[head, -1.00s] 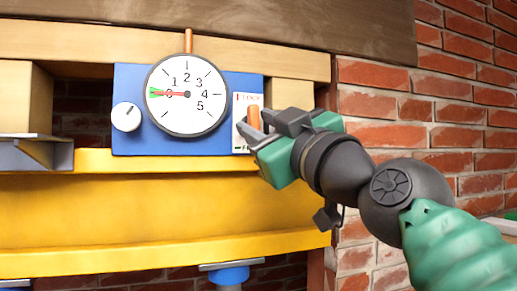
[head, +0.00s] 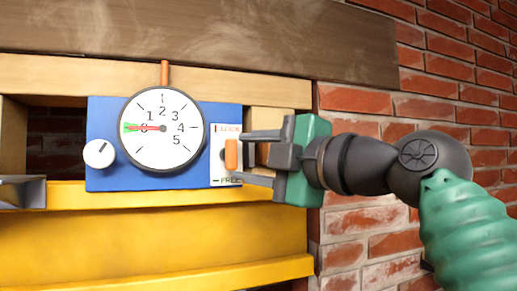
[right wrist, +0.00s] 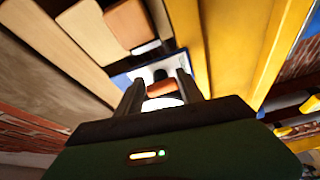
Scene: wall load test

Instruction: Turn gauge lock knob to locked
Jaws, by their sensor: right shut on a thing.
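The gauge lock knob (head: 232,154) is an orange handle on a white plate (head: 218,171) marked LOCK at the top and FREE at the bottom. The handle stands roughly upright between the marks. My right gripper (head: 246,156) comes from the right, one finger above the other, and is shut on the knob. In the right wrist view the orange knob (right wrist: 160,88) shows between the two fingers. The round gauge (head: 161,129) sits left of the plate on a blue panel (head: 104,177), its red needle at 0. My left gripper is not seen.
A white dial knob (head: 99,154) is at the panel's left. A yellow beam (head: 150,235) runs below and a dark wooden beam (head: 200,35) above. A brick wall (head: 455,70) stands at the right. A grey metal piece (head: 22,192) is at the left edge.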

